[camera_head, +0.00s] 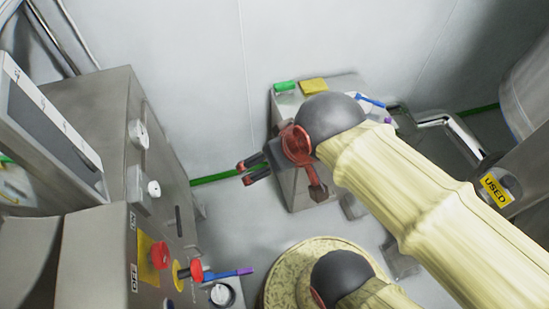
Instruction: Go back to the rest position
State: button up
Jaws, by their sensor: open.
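My arm, in a cream-coloured sleeve, reaches in from the lower right of the head camera view. My gripper (254,168) is at the arm's end, near the middle of the picture. Its two dark fingers point left and are apart, with nothing seen between them. A grey cabinet (295,188) with a flat top stands just behind and to the right of the fingers; I cannot tell how far apart they are. My wrist hides part of this cabinet.
A steel control cabinet (88,110) with dials stands at the left. Its lower panel carries red knobs (160,255). A green item (285,86) and a yellow item (313,86) lie on the grey cabinet. A steel vessel labelled USED (497,190) stands at the right.

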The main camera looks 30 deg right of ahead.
jog(key=shift+s+f, duration=0.1)
notch_tip(320, 180, down, 6)
jog(key=b, duration=0.6)
jog(key=shift+c, duration=0.8)
